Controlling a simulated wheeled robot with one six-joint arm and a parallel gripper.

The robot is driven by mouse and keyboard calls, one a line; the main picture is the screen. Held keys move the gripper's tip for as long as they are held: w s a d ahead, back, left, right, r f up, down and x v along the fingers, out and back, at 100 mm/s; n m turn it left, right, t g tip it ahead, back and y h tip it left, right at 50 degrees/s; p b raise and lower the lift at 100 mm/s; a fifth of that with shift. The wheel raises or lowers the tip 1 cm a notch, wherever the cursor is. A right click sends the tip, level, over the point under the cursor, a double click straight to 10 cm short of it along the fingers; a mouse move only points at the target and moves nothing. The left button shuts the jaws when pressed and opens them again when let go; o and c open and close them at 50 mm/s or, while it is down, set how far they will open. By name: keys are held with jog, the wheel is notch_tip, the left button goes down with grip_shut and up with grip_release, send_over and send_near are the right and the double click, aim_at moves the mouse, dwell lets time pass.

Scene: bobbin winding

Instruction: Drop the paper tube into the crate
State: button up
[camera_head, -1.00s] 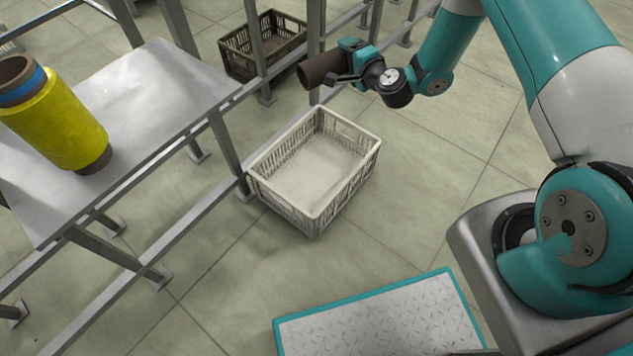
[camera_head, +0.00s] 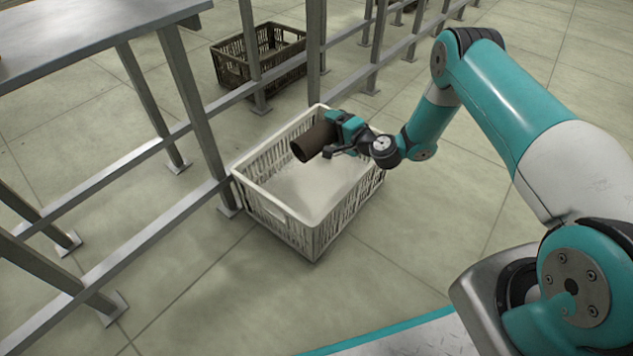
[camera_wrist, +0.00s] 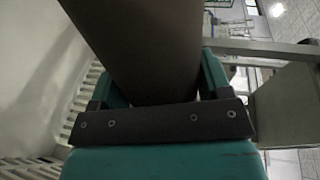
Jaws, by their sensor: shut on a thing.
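The brown paper tube (camera_head: 313,141) is held in my gripper (camera_head: 333,136), which is shut on one end of it. The tube lies roughly sideways, its open end toward the left. In the head view it appears over the far part of the white crate (camera_head: 285,219), near rim height; how deep it sits is hard to tell. The crate stands on the floor, and its visible inside is bare. In the wrist view the tube (camera_wrist: 147,45) fills the middle between the teal jaws, with the crate's slotted wall (camera_wrist: 88,85) to the left.
A metal frame with posts and rails (camera_head: 190,100) stands along the crate's left side. A dark crate (camera_head: 290,62) sits behind it. A metal table top (camera_head: 80,35) is at the upper left. The floor right of the crate is open.

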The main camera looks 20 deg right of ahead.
notch_tip(320, 180, down, 5)
jog(key=b, duration=0.4)
jog(key=shift+f, duration=0.2)
jog(key=o, duration=1)
notch_tip(320, 180, up, 20)
jog(key=p, duration=1)
jog(key=shift+p, duration=0.35)
